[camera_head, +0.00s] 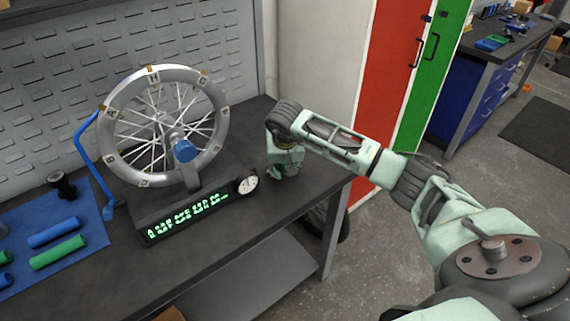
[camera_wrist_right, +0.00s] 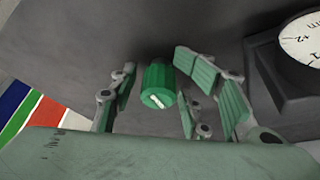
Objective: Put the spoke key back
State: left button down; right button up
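My right gripper (camera_head: 284,166) points down at the dark bench top, right of the wheel stand. In the right wrist view its fingers (camera_wrist_right: 160,95) are open, on either side of a short green ribbed cylinder (camera_wrist_right: 158,82) with a small white mark on its end. This may be the spoke key; I cannot tell for sure. Narrow gaps seem to show between it and the fingers. In the head view the gripper hides it. The spoked wheel (camera_head: 150,77) with lettered tags stands in its stand (camera_head: 150,218). My left gripper is not in view.
The stand's dial gauge (camera_head: 246,184) is close left of my right gripper; it also shows in the right wrist view (camera_wrist_right: 301,40). A blue mat (camera_head: 88,243) with blue and green cylinders lies at the left. The bench's right edge is near the gripper. Red and green lockers stand behind.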

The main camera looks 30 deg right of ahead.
jog(key=shift+s+d+f, duration=0.1)
jog(key=shift+s+f, duration=0.25)
jog(key=shift+r, duration=0.1)
jog(key=shift+w+r+p, duration=0.1)
jog(key=shift+r+p, duration=0.55)
jog(key=b+v, duration=0.2)
jog(key=v, duration=1)
jog(key=shift+w, duration=0.2)
jog(key=shift+r, duration=0.1)
